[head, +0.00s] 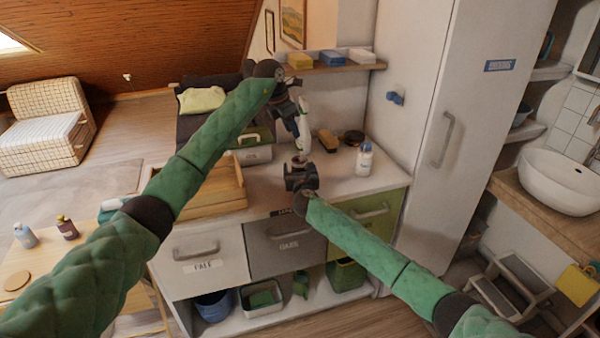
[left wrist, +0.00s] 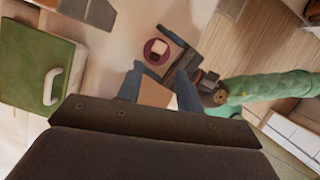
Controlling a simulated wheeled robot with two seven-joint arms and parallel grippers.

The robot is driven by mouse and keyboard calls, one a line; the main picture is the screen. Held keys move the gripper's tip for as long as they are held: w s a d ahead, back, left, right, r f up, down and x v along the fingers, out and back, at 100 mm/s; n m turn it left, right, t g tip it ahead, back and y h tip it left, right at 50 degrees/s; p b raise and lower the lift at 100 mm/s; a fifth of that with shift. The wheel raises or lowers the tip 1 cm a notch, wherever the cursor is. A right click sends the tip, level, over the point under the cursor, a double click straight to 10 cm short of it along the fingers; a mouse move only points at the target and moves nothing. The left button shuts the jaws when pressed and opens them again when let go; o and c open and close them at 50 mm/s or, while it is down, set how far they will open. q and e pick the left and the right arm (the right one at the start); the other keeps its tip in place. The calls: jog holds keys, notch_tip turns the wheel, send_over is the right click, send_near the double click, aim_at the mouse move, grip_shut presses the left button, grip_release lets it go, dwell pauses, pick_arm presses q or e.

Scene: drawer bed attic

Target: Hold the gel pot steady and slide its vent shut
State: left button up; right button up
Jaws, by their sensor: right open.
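The gel pot appears to be the small round dark-red pot (left wrist: 151,57) with a pale square piece on top, in the left wrist view. In the head view it is mostly hidden, and the vent's position cannot be made out. My right gripper (head: 300,176) is low over the counter's front edge, jaws open, right beside the pot; it also shows in the left wrist view (left wrist: 182,58). Contact cannot be told. My left gripper (head: 298,122) is above it, pointing down; its fingers stand apart in the left wrist view (left wrist: 160,80), with an unclear tan patch between them.
A green-lidded box (head: 255,155) and a wooden tray (head: 225,190) are left of the grippers. A brown brush (head: 327,140) and a white bottle (head: 364,160) stand on the counter (head: 345,182) to the right. A shelf (head: 340,67) is behind.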

aim_at(302, 152)
jog(key=shift+c, duration=0.4)
jog(key=c, duration=1)
pick_arm(q)
jog(key=shift+o, duration=0.6)
pick_arm(e)
jog(key=shift+c, duration=0.2)
pick_arm(q)
jog(key=d+f+m, duration=0.1)
jog(key=f, duration=0.2)
jog(key=w+d+f+m, duration=0.1)
jog(key=f, duration=0.2)
jog(key=d+f, duration=0.1)
jog(key=f, duration=0.2)
jog(key=shift+w+d+f+m+g+h, duration=0.1)
jog(key=shift+w+f+m+g+h, duration=0.2)
jog(key=shift+w+m, duration=0.1)
jog(key=shift+s, duration=0.1)
jog(key=shift+r, duration=0.1)
grip_shut()
